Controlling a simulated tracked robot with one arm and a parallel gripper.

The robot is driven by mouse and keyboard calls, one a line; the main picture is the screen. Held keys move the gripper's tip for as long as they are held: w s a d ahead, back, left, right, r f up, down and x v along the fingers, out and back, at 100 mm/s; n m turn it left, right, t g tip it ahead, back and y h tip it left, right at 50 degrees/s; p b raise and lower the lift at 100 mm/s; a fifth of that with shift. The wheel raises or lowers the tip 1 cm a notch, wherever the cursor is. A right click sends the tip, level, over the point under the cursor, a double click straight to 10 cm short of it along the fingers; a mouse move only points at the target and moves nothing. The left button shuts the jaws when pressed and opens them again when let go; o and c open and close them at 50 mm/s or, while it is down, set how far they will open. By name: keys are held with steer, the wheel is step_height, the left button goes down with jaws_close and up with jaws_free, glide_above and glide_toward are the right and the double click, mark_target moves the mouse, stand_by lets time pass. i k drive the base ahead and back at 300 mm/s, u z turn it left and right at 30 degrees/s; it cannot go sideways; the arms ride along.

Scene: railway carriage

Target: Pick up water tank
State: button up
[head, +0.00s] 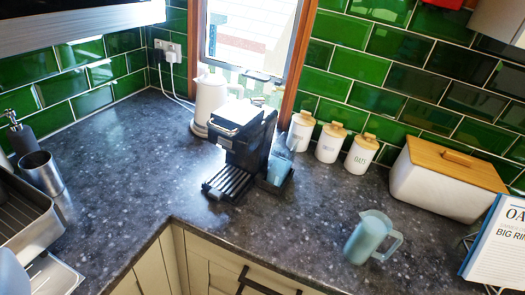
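A black coffee machine (250,145) stands on the dark speckled counter (130,165) near the corner, with a slatted drip tray (229,180) at its front. A clear, bluish tank-like part (277,172) sits at its right side, partly hidden by the machine's body. A separate translucent blue jug with a handle (367,238) stands on the counter to the right, near the front edge. I cannot tell for certain which of these two is the water tank. My gripper is not visible.
A white kettle (209,102) stands behind the machine. Several white canisters (329,143) with wooden lids and a bread bin (440,185) line the tiled wall. A recipe stand (497,245) is at right; a sink (25,215) and metal cup (42,173) are at left.

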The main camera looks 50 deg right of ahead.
mark_target(282, 162)
steer(key=z, duration=0.6)
steer(key=i, duration=0.95)
steer(key=z, duration=0.6)
steer(key=k, duration=0.65)
steer(key=z, duration=0.2)
steer(key=i, duration=0.75)
steer(key=u, duration=0.05)
